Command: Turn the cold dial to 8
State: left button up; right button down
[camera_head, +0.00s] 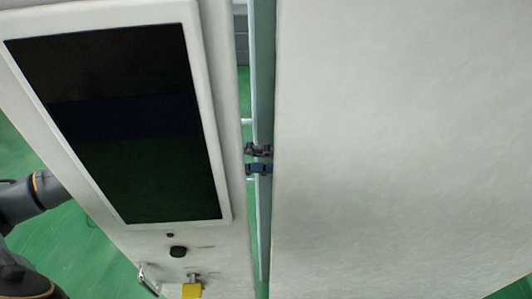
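I see no dial marked cold and no readable numbers. A small black knob-like piece (178,252) sits on the white machine panel (215,258), below the large dark screen (125,125). Whether it is the cold dial, I cannot tell. A smaller black dot (170,235) lies just above it. Parts of my arm show at the left edge and bottom left corner, beside the panel. Neither gripper can be made out in this view.
A yellow piece (192,290) and a slim silver part (148,280) are at the panel's bottom. A large white surface (400,140) fills the right. A dark latch-like fitting (259,160) is at the gap between them. Green floor (75,235) shows at left.

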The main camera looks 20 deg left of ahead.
pick_arm(q)
jog(key=shift+n, duration=0.3)
pick_arm(e)
jog(key=shift+d+r, duration=0.1)
jog(key=shift+r, duration=0.15)
pick_arm(q)
jog(key=o, duration=1.2)
jog(key=shift+w+d, duration=0.1)
pick_arm(e)
jog(key=shift+d, duration=0.15)
jog(key=shift+d, duration=0.1)
pick_arm(q)
jog(key=shift+v, duration=6)
pick_arm(e)
jog(key=shift+a, duration=0.2)
